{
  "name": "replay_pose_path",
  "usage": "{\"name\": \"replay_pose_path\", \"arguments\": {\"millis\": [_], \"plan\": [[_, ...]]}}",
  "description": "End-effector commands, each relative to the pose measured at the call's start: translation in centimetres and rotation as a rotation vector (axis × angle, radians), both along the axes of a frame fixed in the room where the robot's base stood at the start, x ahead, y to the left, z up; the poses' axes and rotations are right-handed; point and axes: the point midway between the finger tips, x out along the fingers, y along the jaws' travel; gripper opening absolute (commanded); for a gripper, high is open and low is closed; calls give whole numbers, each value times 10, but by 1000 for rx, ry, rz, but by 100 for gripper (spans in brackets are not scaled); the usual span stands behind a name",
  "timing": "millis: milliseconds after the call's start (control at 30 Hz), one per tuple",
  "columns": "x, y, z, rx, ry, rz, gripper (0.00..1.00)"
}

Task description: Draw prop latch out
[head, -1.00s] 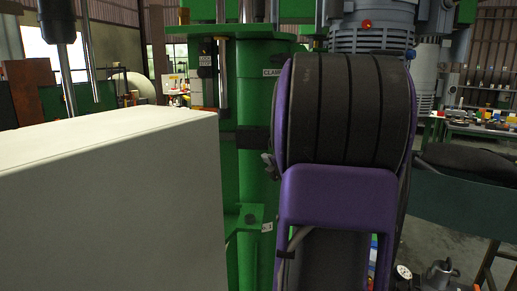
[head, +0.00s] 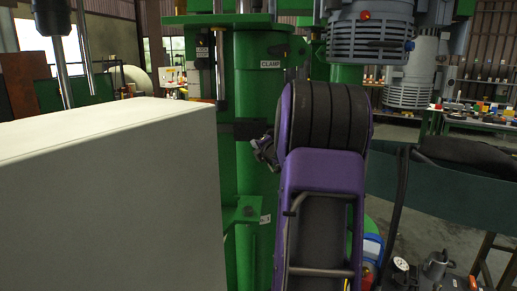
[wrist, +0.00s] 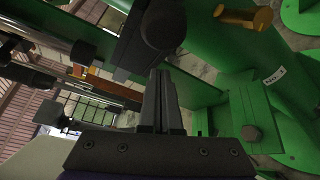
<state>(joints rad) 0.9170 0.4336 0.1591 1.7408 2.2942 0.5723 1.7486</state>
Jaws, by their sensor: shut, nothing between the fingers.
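A dark latch-like part with a rounded black knob (wrist: 165,24) shows at the top of the wrist view. It is probably the prop latch, but no label on it can be read. My gripper (wrist: 160,76) is shut and empty, its fingertips pointing at the knob from just below. I cannot tell whether they touch it. In the head view a dark block (head: 240,131) sits across the green column (head: 262,95). My gripper (head: 258,148) shows small beside that block, left of my purple arm, which hides part of the column.
A large pale box (head: 110,190) fills the left foreground of the head view. A brass bolt (wrist: 243,17) and a green bracket with a dark bolt head (wrist: 251,132) lie right of my gripper in the wrist view. A dark green bin (head: 435,190) stands at right.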

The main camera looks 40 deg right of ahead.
Motion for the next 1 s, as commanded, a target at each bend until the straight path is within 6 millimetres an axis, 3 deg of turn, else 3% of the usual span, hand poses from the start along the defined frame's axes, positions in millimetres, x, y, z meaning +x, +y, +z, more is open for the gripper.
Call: {"name": "replay_pose_path", "arguments": {"millis": [33, 200, 667, 1000], "plan": [[-7, -9, 9, -4, -2, -7, 0], [-15, -19, 14, -3, -1, -4, 0], [-20, -24, 17, -2, -1, -5, 0], [-62, -66, 19, -3, -1, -9, 0]]}}
